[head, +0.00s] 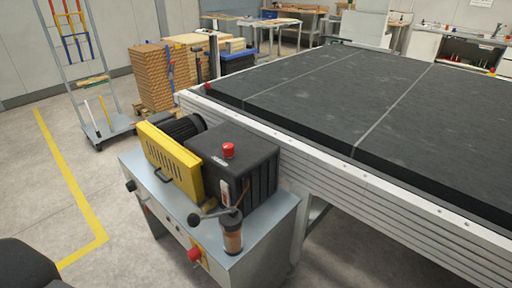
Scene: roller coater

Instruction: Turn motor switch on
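The roller coater's drive unit stands at the lower middle: a grey cabinet (272,230) carrying a black ribbed box (255,165), a dark finned motor (183,127) and a yellow guard (168,160). A red button (228,150) sits on top of the black box. A small white and red plate or switch (225,192) is on the box's front face. A red knob (194,254) and smaller dark controls are on the cabinet's front. I cannot tell which control is the motor switch or its position. Neither gripper is in view.
A lever with a black ball knob (195,219) and a brownish cylinder (231,232) stand at the cabinet's front edge. A long black-topped table (340,95) fills the right. Stacked boards (153,78) and a wheeled rack (95,125) are behind.

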